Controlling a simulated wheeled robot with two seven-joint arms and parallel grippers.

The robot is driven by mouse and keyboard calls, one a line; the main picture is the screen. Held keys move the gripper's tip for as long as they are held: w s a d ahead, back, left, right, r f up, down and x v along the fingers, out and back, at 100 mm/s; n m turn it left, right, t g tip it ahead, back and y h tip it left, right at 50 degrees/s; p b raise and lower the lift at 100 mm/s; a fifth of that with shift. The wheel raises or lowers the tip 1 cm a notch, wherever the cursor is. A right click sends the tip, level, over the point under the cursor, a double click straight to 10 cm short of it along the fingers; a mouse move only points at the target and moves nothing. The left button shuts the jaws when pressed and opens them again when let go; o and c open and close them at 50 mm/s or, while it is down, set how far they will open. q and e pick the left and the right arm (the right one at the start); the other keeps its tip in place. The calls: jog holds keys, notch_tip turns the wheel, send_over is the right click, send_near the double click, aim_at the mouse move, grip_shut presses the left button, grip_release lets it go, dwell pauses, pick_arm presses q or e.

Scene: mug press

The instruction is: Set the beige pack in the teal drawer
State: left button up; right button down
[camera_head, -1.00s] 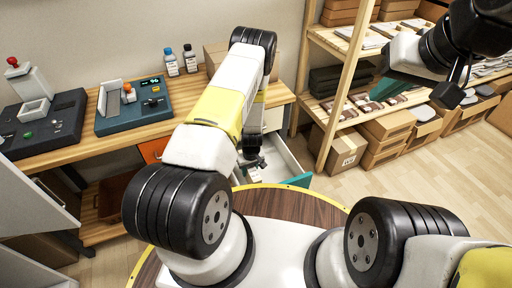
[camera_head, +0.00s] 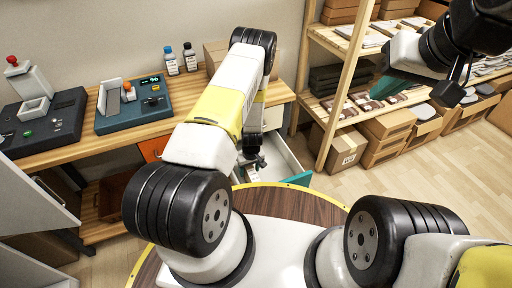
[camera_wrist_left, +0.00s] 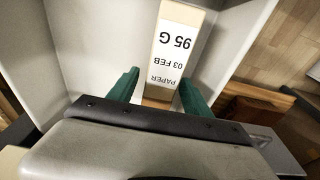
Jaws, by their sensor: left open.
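The teal drawer (camera_head: 297,179) is pulled open below the right end of the bench, with a teal front and pale grey walls. The beige pack (camera_wrist_left: 180,45) lies inside it, its white label reading "PAPER 03 FEB 95 G". My left gripper (camera_wrist_left: 159,92) is open inside the drawer, its teal fingers on either side of the pack's near end. In the head view my left gripper (camera_head: 254,163) is small and partly hidden by my arm. My right gripper (camera_head: 384,88) is raised before the shelves at the upper right; its jaw opening is unclear.
The wooden bench (camera_head: 75,149) carries two dark devices and two small bottles (camera_head: 180,62). An orange-fronted drawer (camera_head: 152,149) is beside the open one. Wooden shelves (camera_head: 345,60) with boxes stand at the right.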

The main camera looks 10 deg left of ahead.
pick_arm(q)
jog(key=s+d+r+m+t+h, duration=0.1)
jog(key=d+r+h, duration=0.1)
jog(key=r, duration=1.9)
jog(key=s+d+r+m+t+h, duration=0.1)
jog(key=s+d+r+m, duration=0.15)
jog(key=r, duration=1.95)
jog(key=s+a+r+m+t, duration=0.2)
jog(key=s+r+m, duration=0.2)
jog(key=s+r, duration=1.3)
jog(key=shift+s+r+t, duration=0.25)
jog(key=shift+s+t, duration=0.15)
jog(key=shift+s, duration=0.8)
